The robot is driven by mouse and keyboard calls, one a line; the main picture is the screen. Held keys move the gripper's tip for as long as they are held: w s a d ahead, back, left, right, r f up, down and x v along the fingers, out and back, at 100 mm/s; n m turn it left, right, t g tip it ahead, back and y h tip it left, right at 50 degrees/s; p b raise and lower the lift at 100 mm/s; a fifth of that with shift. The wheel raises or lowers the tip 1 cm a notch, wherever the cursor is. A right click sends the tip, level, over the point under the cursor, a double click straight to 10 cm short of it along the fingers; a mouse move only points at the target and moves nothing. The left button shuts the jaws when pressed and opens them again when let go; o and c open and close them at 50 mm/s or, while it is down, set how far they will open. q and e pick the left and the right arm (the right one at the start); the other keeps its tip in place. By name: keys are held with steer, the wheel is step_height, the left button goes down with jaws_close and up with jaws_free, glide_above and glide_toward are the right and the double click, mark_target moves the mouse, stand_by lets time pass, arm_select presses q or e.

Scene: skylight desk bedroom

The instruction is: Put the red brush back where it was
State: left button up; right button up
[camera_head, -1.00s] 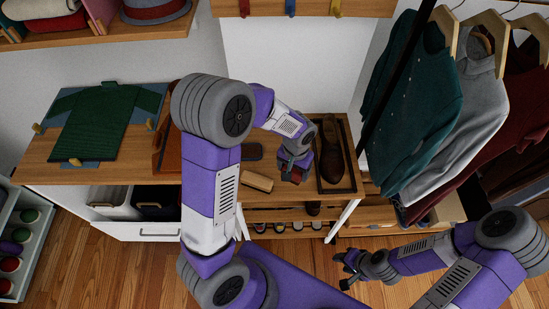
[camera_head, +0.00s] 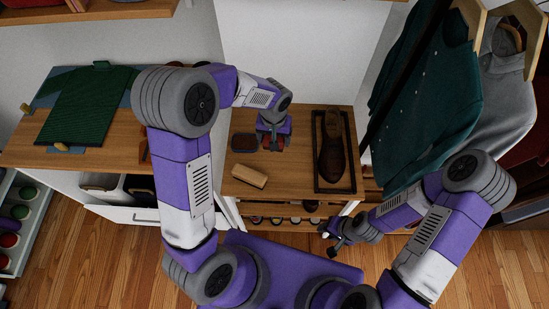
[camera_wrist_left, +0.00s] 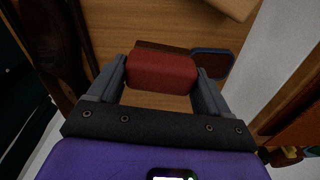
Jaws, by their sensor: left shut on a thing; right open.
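My left gripper (camera_head: 271,141) is shut on the red brush (camera_head: 278,143) above the wooden table, between the dark oval pad and the shoe tray. In the left wrist view the red brush (camera_wrist_left: 161,71) spans the two fingers, with a darker brown strip along its far side. Its height over the table is hard to tell. The dark oval pad (camera_head: 243,142) lies just left of the gripper; it also shows in the wrist view (camera_wrist_left: 212,63). My right gripper (camera_head: 335,238) is open and empty in front of the table, at the right.
A brown shoe (camera_head: 333,155) stands in a black-framed tray (camera_head: 354,170) on the right. A pale wooden block (camera_head: 249,176) lies near the front. Small round items line the shelf below. A green garment (camera_head: 85,108) lies on the left table; clothes (camera_head: 430,100) hang at right.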

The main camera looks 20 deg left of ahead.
arm_select(q)
steer(key=shift+n+t, duration=0.3)
steer(key=shift+n, duration=0.5)
steer(key=w+f+b, duration=0.1)
steer(key=f, duration=0.2)
steer(key=w+d+f+b, duration=0.1)
steer(key=f+b, duration=0.1)
steer(key=f, duration=0.2)
steer(key=w+d+f+b, duration=0.1)
steer(key=f, duration=0.3)
steer(key=shift+w, duration=0.3)
arm_select(e)
step_height(320, 180, down, 6)
steer(key=shift+d+r, duration=0.1)
steer(key=shift+r, duration=0.1)
arm_select(q)
steer(key=shift+f+b, duration=0.15)
steer(key=shift+b, duration=0.25)
steer(key=o, duration=1.2)
steer(key=shift+o, duration=0.2)
arm_select(e)
steer(key=shift+f, duration=0.15)
